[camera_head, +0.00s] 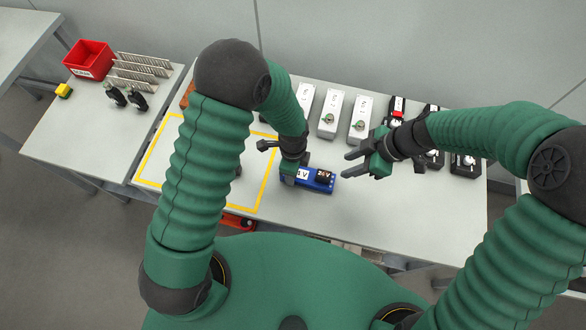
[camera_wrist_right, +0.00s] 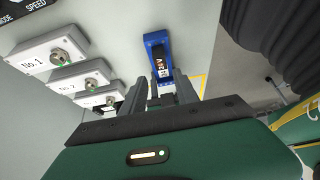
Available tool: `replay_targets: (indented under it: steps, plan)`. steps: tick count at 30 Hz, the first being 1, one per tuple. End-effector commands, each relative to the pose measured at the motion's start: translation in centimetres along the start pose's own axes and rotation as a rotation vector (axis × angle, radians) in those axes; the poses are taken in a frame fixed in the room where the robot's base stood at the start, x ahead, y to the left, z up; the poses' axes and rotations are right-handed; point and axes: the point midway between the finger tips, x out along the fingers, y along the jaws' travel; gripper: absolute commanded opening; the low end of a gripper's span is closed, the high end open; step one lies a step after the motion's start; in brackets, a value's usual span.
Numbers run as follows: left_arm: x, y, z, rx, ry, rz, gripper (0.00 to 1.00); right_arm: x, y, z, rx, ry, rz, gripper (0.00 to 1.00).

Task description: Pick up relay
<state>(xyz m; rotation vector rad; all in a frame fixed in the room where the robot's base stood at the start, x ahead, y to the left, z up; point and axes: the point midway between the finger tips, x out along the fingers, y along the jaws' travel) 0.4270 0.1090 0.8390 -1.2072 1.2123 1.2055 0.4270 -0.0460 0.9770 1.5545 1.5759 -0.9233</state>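A blue tray-like base (camera_head: 309,188) lies on the table in front of me, with a white 24V label and a black block marked 24V (camera_head: 324,176) on its right part. I take this block to be the relay. My right gripper (camera_head: 346,164) is open and empty, to the right of the base, fingers pointing left. In the right wrist view the blue base (camera_wrist_right: 155,40) and the dark labelled block (camera_wrist_right: 161,68) show beyond and between the open fingers (camera_wrist_right: 158,85). My left gripper (camera_head: 289,178) points down at the base's left end; its fingertips are mostly hidden.
White switch boxes (camera_head: 330,112) stand in a row behind the base. Black devices (camera_head: 464,163) stand at the right, partly behind my right arm. A yellow outlined area (camera_head: 262,190) lies left of the base. A red bin (camera_head: 87,60) stands at the far left. Table front is clear.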

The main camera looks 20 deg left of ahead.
Motion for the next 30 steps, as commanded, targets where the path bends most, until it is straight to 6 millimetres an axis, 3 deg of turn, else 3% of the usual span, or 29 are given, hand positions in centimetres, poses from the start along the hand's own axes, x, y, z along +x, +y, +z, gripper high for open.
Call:
replay_targets:
  steps: [1,3,10,18,23,30]
  plan:
    - [0.0,0.1,0.1,-0.001,-0.001,0.002,0.00,0.0,0.0,0.0,0.000,-0.001,0.000,0.42]
    - [0.0,0.1,0.1,-0.001,-0.001,0.002,0.00,0.1,-0.2,-0.3,0.000,-0.016,-0.004,0.51]
    - [0.1,0.1,0.1,0.000,-0.001,0.002,0.00,1.1,-0.7,-1.5,0.014,-0.104,0.004,0.51]
    - [0.0,0.0,0.0,0.000,-0.001,0.001,0.00,6.3,-0.7,-0.9,0.017,-0.108,0.003,0.51]
    - [0.0,0.0,0.1,-0.001,-0.001,0.001,0.00,8.1,-0.5,-0.8,0.016,-0.108,0.006,0.51]
    - [0.0,0.0,0.0,-0.001,-0.001,0.000,0.00,12.1,0.0,-0.4,0.016,-0.108,0.005,0.51]
